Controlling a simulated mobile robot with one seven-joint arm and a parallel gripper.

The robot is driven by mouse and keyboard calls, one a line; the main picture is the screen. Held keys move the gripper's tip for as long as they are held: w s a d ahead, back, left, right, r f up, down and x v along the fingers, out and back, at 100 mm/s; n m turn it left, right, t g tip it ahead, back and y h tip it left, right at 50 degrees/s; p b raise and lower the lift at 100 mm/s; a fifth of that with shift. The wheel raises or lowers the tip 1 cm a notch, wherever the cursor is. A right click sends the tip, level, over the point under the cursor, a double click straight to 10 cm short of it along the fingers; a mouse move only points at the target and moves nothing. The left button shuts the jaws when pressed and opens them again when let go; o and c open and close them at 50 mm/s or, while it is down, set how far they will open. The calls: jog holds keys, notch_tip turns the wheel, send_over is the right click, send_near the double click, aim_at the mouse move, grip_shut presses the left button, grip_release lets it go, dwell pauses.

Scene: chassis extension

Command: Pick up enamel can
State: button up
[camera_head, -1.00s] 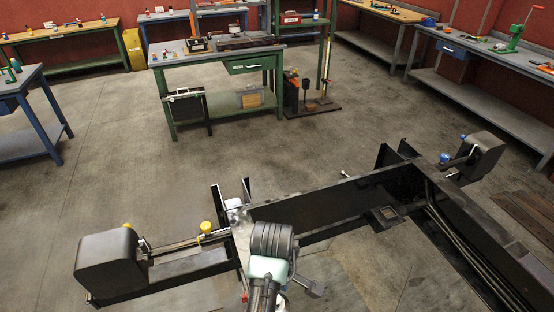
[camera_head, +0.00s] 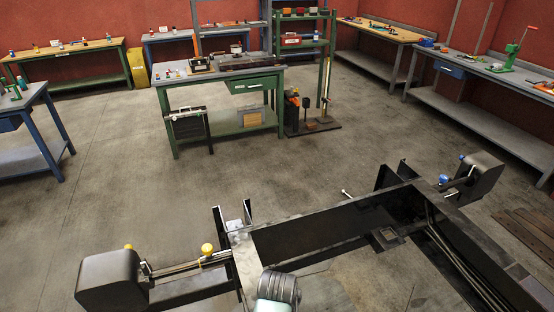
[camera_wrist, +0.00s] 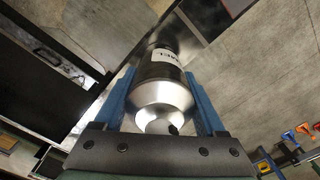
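The enamel can (camera_wrist: 163,85) is a shiny silver cylinder with a sloped shoulder and a white label with dark print. It fills the middle of the wrist view, shoulder end towards the camera. My gripper (camera_wrist: 163,95) has its two blue fingers along both sides of the can, seemingly pressed against it. The can's far end blends into the dark background, so I cannot tell whether it touches anything.
A black chassis frame (camera_head: 320,231) spans the lower part of the head view, with dark boxes (camera_head: 112,281) at its ends. A green workbench (camera_head: 220,80) stands beyond it. Concrete floor (camera_head: 110,190) between them is clear. Other benches line the red walls.

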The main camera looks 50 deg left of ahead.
jog(key=shift+r, duration=0.1)
grip_shut()
